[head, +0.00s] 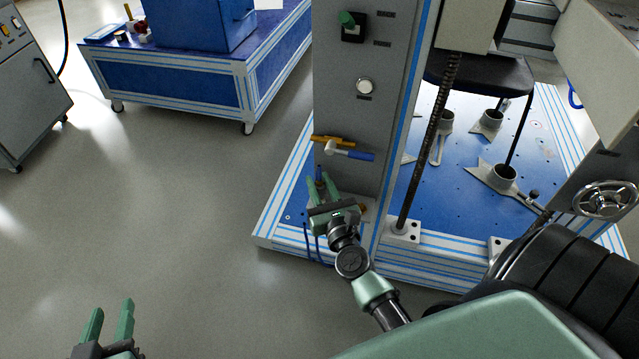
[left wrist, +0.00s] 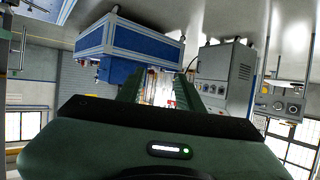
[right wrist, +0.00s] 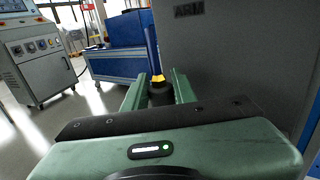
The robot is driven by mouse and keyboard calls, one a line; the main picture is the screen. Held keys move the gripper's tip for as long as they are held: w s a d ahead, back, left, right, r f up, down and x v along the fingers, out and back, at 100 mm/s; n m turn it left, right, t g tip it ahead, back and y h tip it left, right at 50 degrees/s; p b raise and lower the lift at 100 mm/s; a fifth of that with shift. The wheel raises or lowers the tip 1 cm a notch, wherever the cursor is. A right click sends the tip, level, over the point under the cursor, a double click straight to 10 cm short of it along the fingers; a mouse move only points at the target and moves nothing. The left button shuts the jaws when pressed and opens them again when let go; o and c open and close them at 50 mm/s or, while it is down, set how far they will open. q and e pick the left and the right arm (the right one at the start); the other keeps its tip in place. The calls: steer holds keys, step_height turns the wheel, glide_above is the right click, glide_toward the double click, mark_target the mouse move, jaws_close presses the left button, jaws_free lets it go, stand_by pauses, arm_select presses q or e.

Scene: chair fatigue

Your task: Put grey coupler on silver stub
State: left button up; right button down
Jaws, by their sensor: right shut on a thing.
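My right gripper (head: 321,184) is in front of the grey column's lower face, fingers pointing away from me. It is shut on a dark grey coupler (right wrist: 158,92); the right wrist view shows it between the fingers, with a yellow band and a blue length beyond it. In the head view the coupler is small and mostly hidden by the fingers. Just above the gripper, a brass fitting with a short pale silver piece (head: 330,147) and a blue lever sits on the column; this piece looks like the silver stub. My left gripper (head: 108,319) is open and empty, low at the left.
The grey column (head: 362,110) stands on a blue bed plate with striped rails. A threaded rod (head: 430,140) rises to its right. Thin blue hose (head: 308,240) hangs below my right gripper. A blue cart (head: 170,82) stands behind left; the floor between is clear.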

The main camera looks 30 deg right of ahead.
mark_target(322, 192)
arm_select(q)
steer(key=shift+w+d+r, duration=0.1)
steer(key=shift+w+r, duration=0.15)
steer(key=shift+r, duration=0.15)
arm_select(e)
steer(key=shift+f, duration=0.1)
arm_select(q)
steer(key=shift+w+d+r+t, duration=0.1)
steer(key=shift+r+t, duration=0.2)
arm_select(e)
steer(key=shift+f+b, duration=0.35)
steer(key=shift+b, duration=0.1)
steer(key=c, duration=1.1)
jaws_free()
arm_select(q)
steer(key=r, duration=0.1)
steer(key=r+t, duration=0.1)
steer(key=w, duration=0.1)
steer(key=shift+d+r+t+h, duration=0.35)
steer(key=shift+r+t+h, duration=0.05)
arm_select(e)
steer(key=shift+o, duration=0.2)
steer(key=shift+s, duration=0.1)
